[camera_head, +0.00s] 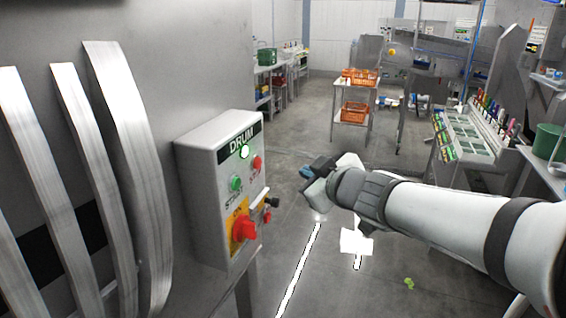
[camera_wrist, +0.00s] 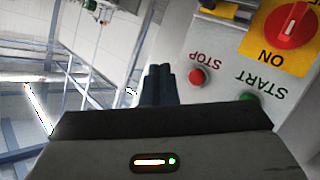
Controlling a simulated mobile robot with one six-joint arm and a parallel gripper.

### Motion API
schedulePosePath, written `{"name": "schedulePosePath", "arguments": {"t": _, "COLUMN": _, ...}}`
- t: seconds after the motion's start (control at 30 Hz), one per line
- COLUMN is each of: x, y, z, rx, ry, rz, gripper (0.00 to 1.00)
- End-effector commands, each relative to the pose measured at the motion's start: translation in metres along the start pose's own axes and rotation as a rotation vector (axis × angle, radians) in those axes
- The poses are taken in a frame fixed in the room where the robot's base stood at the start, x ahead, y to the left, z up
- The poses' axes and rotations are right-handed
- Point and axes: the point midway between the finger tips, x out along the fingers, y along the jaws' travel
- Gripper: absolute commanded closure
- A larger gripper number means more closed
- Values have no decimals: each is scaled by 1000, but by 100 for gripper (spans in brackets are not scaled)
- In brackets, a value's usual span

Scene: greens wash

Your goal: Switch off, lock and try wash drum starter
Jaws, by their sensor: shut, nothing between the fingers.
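The drum starter (camera_head: 215,148) is a grey box labelled DRUM on the left. A lamp (camera_head: 245,152) on it glows green. It carries a green START button (camera_head: 236,184), a red STOP button (camera_head: 257,162) and a red rotary switch (camera_head: 243,229) on a yellow plate, where ON is readable. The switch (camera_wrist: 290,25) also shows inverted in the wrist view, with STOP (camera_wrist: 197,76) and START (camera_wrist: 248,97). A small dark and red part (camera_head: 271,202) sticks out at the box's right side; I cannot tell what it is. My gripper (camera_head: 307,173) is shut and empty, right of the box and apart from it.
Curved metal bars (camera_head: 128,150) stand left of the box. A trolley with orange crates (camera_head: 357,112) stands farther back. A sloped bench (camera_head: 466,130) and a green bucket (camera_head: 549,140) are at right. A green scrap (camera_head: 409,283) lies on the otherwise mostly clear floor.

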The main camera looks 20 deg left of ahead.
Motion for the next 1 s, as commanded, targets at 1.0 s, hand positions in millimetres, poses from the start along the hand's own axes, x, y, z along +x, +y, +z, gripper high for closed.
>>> {"name": "schedulePosePath", "arguments": {"t": 1.0, "x": 52, "y": -37, "z": -37, "rx": 1, "ry": -1, "rz": 2, "gripper": 100}}
